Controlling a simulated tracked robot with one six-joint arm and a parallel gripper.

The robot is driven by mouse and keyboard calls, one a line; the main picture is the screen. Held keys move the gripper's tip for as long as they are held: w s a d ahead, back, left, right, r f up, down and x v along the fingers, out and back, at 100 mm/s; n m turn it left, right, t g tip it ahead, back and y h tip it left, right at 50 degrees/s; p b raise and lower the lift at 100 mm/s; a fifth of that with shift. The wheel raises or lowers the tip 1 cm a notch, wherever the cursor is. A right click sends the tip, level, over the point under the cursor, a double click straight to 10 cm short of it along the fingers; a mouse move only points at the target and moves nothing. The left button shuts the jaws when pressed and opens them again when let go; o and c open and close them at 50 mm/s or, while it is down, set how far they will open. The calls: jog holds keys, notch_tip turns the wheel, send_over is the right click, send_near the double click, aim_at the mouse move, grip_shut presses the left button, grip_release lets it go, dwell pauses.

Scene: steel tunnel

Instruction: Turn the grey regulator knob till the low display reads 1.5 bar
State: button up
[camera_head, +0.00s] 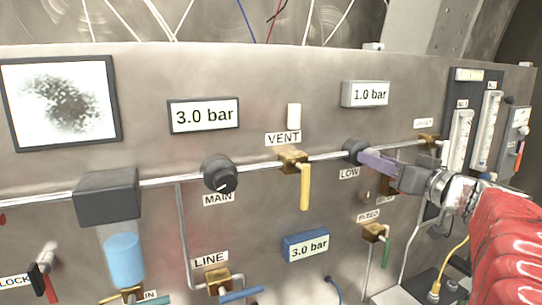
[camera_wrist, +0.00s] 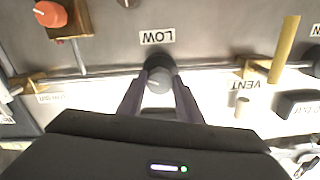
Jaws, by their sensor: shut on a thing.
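The grey regulator knob (camera_head: 352,147) sits on the pipe above the LOW label (camera_head: 349,174). The low display (camera_head: 370,94) above it reads 1.0 bar. My gripper (camera_head: 368,160) comes in from the right, with its purple-grey fingers at the knob. In the wrist view, which is upside down, the knob (camera_wrist: 159,76) lies between the two fingertips (camera_wrist: 159,88), one on each side. My gripper is shut on it. The fingers hide part of the knob in the head view.
The MAIN knob (camera_head: 220,174) and a 3.0 bar display (camera_head: 204,115) are to the left. The yellow VENT lever (camera_head: 304,184) hangs between the two knobs. A blue-framed display (camera_head: 306,246) reads 3.0 bar. The BLEED valve (camera_head: 374,232) is below my gripper.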

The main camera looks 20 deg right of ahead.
jog(key=shift+m, duration=0.3)
jog(key=shift+m, duration=4.6)
jog(key=shift+f, duration=0.1)
jog(key=o, duration=1)
jog(key=shift+o, duration=0.2)
